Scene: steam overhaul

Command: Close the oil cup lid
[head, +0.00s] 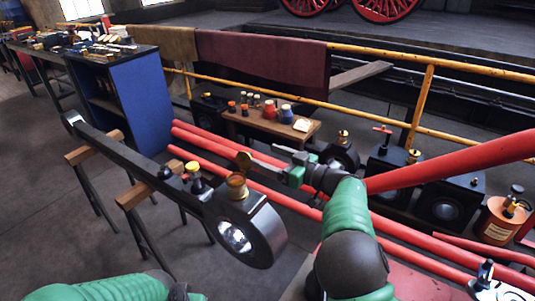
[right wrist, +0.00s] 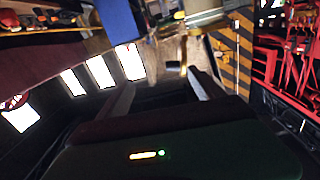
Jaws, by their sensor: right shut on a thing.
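The brass oil cup (head: 237,188) stands on the big end of a dark connecting rod (head: 258,228). Its round brass lid (head: 243,161) is raised above the cup's right rim, so the cup is open. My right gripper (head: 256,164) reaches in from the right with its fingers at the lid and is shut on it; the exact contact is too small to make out. My left gripper is out of view; only the green left arm shows at lower left.
The rod lies across wooden-topped trestles (head: 135,194), with a small yellow-and-black fitting (head: 195,178) left of the cup. Red pipes (head: 205,148) run behind it. A wooden bench (head: 262,127) with jars and a yellow railing (head: 420,95) stand further back.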

